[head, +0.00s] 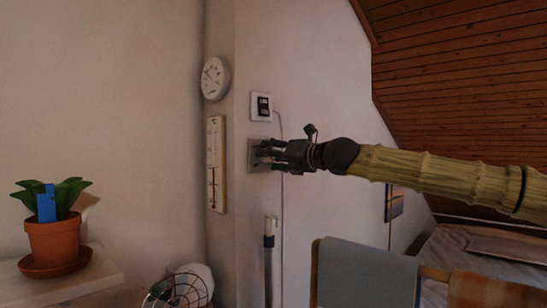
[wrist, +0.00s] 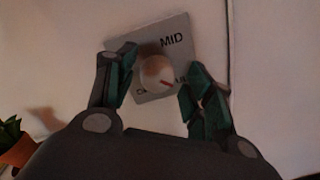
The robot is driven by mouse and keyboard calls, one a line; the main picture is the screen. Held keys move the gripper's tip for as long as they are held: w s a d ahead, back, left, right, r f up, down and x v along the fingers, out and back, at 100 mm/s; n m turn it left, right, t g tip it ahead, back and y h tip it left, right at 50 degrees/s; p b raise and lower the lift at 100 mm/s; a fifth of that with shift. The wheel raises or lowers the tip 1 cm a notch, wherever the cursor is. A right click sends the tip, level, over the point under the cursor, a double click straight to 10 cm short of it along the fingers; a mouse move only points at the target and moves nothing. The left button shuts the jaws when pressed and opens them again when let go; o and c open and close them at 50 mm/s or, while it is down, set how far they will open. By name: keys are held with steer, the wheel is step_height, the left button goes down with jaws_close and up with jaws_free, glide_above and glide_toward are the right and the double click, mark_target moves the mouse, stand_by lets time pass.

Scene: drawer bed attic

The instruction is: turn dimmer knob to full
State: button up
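The dimmer is a square grey plate (wrist: 176,30) on the wall with a round pale knob (wrist: 157,70) at its middle, seen in the wrist view. A red mark on the knob points to the lower right. The plate reads "MID" at the upper right; lettering along its lower edge is partly hidden. My gripper (head: 264,152) is at the plate (head: 252,162) in the head view, where it hides the knob. In the wrist view its two fingers are spread on either side of the knob, with a visible gap on each side.
A small white-framed panel (head: 261,107) is just above the plate, with a cord hanging beside it. A thermometer (head: 216,165) and a round dial (head: 215,78) hang to the left. A potted plant (head: 53,240) stands lower left; a draped rack (head: 366,275) stands below my arm.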

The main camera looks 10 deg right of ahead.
steer(key=shift+s, duration=0.1)
steer(key=v, duration=0.7)
stand_by(0.4)
steer(key=shift+s+d, duration=0.1)
